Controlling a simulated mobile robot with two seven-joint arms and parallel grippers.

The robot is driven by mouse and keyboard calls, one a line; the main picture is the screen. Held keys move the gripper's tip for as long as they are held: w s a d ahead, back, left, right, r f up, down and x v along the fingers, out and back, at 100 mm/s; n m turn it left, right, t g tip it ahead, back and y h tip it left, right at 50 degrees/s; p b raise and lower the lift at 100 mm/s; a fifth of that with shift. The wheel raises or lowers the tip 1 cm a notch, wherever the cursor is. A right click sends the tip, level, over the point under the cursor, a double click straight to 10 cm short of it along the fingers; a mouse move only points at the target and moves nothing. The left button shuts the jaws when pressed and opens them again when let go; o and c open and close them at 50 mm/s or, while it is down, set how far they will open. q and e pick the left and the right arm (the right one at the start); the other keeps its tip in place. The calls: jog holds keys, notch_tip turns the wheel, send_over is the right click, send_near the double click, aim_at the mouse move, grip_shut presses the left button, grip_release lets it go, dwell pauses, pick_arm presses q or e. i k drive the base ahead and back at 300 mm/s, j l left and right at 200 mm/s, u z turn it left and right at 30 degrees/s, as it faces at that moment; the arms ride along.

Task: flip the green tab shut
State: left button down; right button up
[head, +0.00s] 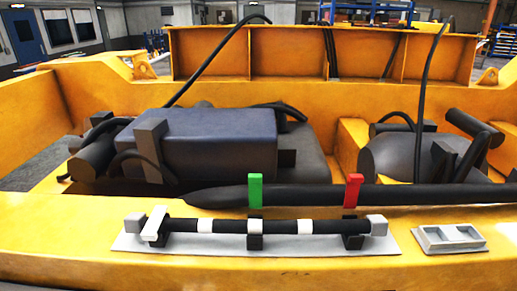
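The green tab (255,190) stands upright above the middle black holder (255,241) on a light grey plate (312,248) on the yellow ledge. A black rod (275,226) with white bands and grey end pieces lies across the holders. A red tab (353,191) stands upright above the right holder (353,242). A white tab (154,223) at the left holder lies folded over the rod. Neither of my grippers shows in the head view.
A grey tray with two recesses (449,238) sits right of the plate. Behind the tabs runs a thick black hose (430,194). A dark blue-grey box (215,140) and a rounded dark housing (400,156) stand farther back. The ledge (60,240) left of the plate is clear.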

aim_at(254, 180)
jog(key=i, duration=1.55)
jog(key=i+z, duration=0.3)
jog(key=i, duration=0.35)
jog(key=i+j+z, duration=0.25)
jog(key=i, duration=0.45)
jog(key=i+l+u, duration=0.1)
jog(key=u, duration=0.25)
jog(key=i+l+u, duration=0.2)
jog(key=u, duration=0.65)
jog(key=l+u, duration=0.1)
jog(key=u, duration=0.45)
jog(key=i+l+u, duration=0.1)
jog(key=u, duration=0.95)
jog(key=l+u, duration=0.15)
jog(key=u, duration=0.9)
jog(key=l+u, duration=0.1)
jog(key=u, duration=0.4)
jog(key=k+u, duration=0.1)
jog(key=u, duration=0.4)
